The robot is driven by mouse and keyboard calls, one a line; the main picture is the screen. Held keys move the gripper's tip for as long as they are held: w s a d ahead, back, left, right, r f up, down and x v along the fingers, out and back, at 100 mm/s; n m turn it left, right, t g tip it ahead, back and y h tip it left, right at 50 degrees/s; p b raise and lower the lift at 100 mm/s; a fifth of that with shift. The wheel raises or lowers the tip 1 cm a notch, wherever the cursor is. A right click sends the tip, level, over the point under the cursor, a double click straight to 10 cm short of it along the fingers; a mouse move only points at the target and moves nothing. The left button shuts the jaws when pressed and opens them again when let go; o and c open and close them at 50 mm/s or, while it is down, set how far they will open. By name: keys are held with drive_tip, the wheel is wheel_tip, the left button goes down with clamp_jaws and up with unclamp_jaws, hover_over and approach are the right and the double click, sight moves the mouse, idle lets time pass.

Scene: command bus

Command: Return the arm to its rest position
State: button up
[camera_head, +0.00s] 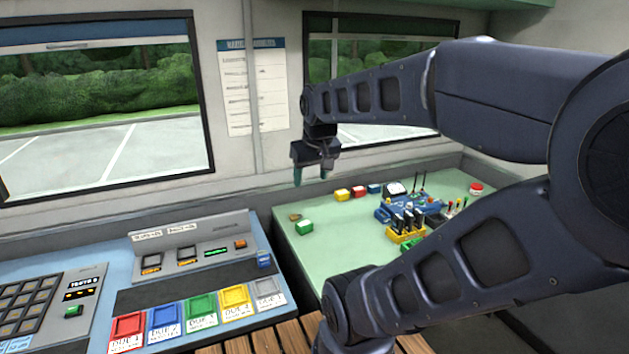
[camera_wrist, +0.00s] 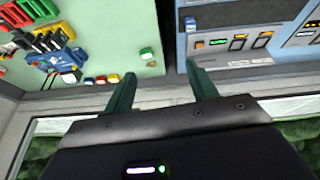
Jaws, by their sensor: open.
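My arm reaches in from the right in the head view, folded at the elbow. My gripper (camera_head: 313,177) hangs at its end, pointing down, above the back left part of the green table (camera_head: 335,258). In the wrist view my gripper (camera_wrist: 164,92) shows two dark green fingers spread apart, with nothing between them. The fingers are apart from the table and the things on it.
A green-and-white block (camera_head: 304,227) sits near the table's left edge. Small coloured blocks (camera_head: 358,192) line the back. A blue rack (camera_head: 408,207) stands nearer the arm. A blue console (camera_head: 190,278) is at left. Windows and a wall chart (camera_head: 252,88) are behind.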

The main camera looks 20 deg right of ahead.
drive_tip(key=shift+s+a+f+m, duration=0.15)
drive_tip(key=shift+s+m, duration=0.1)
drive_tip(key=shift+s, duration=0.4)
drive_tip(key=shift+s+d+f+m, duration=0.15)
drive_tip(key=shift+s+m, duration=0.1)
drive_tip(key=shift+s, duration=0.35)
drive_tip(key=shift+o, duration=0.4)
drive_tip(key=shift+a, duration=0.15)
